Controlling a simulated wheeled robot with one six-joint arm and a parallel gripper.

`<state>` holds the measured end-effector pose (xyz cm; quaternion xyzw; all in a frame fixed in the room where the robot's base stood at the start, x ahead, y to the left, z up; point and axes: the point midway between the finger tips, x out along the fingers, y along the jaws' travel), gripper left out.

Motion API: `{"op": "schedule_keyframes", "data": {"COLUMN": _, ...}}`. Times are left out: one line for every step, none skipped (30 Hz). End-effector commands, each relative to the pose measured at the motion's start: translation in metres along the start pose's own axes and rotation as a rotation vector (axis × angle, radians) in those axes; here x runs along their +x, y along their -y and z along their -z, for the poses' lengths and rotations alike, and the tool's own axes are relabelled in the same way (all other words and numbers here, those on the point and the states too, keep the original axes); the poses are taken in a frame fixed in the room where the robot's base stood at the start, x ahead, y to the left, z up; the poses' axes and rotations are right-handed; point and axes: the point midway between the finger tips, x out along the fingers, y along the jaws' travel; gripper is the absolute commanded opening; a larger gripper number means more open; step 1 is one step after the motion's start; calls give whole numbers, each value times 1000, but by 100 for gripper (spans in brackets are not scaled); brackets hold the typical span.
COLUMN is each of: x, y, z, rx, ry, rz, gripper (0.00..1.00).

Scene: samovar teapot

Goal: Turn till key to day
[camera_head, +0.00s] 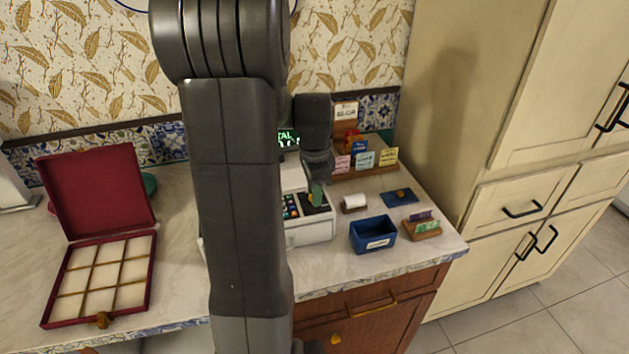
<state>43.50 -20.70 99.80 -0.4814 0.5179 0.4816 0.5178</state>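The till (308,231) is a white cash register on the counter, partly hidden behind my arm. Its coloured keys (291,206) and green-lit display (288,138) show beside the arm. My gripper (317,184) points down over the right part of the till's top. A small green and orange piece (317,196) shows just under it; I cannot tell whether this is the till key or its tag, or whether the gripper touches it. The fingers are too small and dark to tell open from shut. The key's position marks cannot be read.
Right of the till are a paper roll (354,203), a blue bin (373,234), a blue pad (398,197) and a wooden card holder (423,229). Behind stands a card rack (365,172). An open red box (104,277) lies left. Cabinets (522,208) stand right.

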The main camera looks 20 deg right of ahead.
Motion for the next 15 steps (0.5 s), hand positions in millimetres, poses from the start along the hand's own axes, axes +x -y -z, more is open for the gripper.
{"op": "schedule_keyframes", "data": {"x": -4, "y": 0, "z": 0, "rx": 0, "ry": -1, "rz": 2, "gripper": 29}}
{"op": "schedule_keyframes", "data": {"x": -7, "y": 0, "z": 0, "rx": 0, "ry": -1, "rz": 2, "gripper": 29}}
{"op": "schedule_keyframes", "data": {"x": -12, "y": 1, "z": 0, "rx": 0, "ry": -1, "rz": 4, "gripper": 29}}
{"op": "schedule_keyframes", "data": {"x": -18, "y": 1, "z": 0, "rx": 0, "ry": -1, "rz": 5, "gripper": 29}}
{"op": "schedule_keyframes", "data": {"x": -23, "y": 1, "z": 0, "rx": 0, "ry": -2, "rz": 6, "gripper": 29}}
{"op": "schedule_keyframes", "data": {"x": -31, "y": 1, "z": 0, "rx": 0, "ry": -2, "rz": 6, "gripper": 29}}
{"op": "schedule_keyframes", "data": {"x": -38, "y": 1, "z": 0, "rx": 0, "ry": -2, "rz": 7, "gripper": 29}}
{"op": "schedule_keyframes", "data": {"x": -45, "y": 1, "z": 0, "rx": 0, "ry": -2, "rz": 7, "gripper": 29}}
{"op": "schedule_keyframes", "data": {"x": -55, "y": 1, "z": 0, "rx": 0, "ry": -2, "rz": 6, "gripper": 29}}
{"op": "schedule_keyframes", "data": {"x": -62, "y": 1, "z": 0, "rx": 0, "ry": -2, "rz": 8, "gripper": 29}}
{"op": "schedule_keyframes", "data": {"x": -69, "y": 1, "z": 0, "rx": 0, "ry": -2, "rz": 7, "gripper": 29}}
{"op": "schedule_keyframes", "data": {"x": -78, "y": 1, "z": 0, "rx": 0, "ry": -2, "rz": 6, "gripper": 29}}
{"op": "schedule_keyframes", "data": {"x": -85, "y": 1, "z": 0, "rx": 0, "ry": -2, "rz": 7, "gripper": 29}}
{"op": "schedule_keyframes", "data": {"x": -92, "y": 1, "z": 0, "rx": 0, "ry": -2, "rz": 6, "gripper": 29}}
{"op": "schedule_keyframes", "data": {"x": -100, "y": 1, "z": 0, "rx": 0, "ry": -2, "rz": 6, "gripper": 29}}
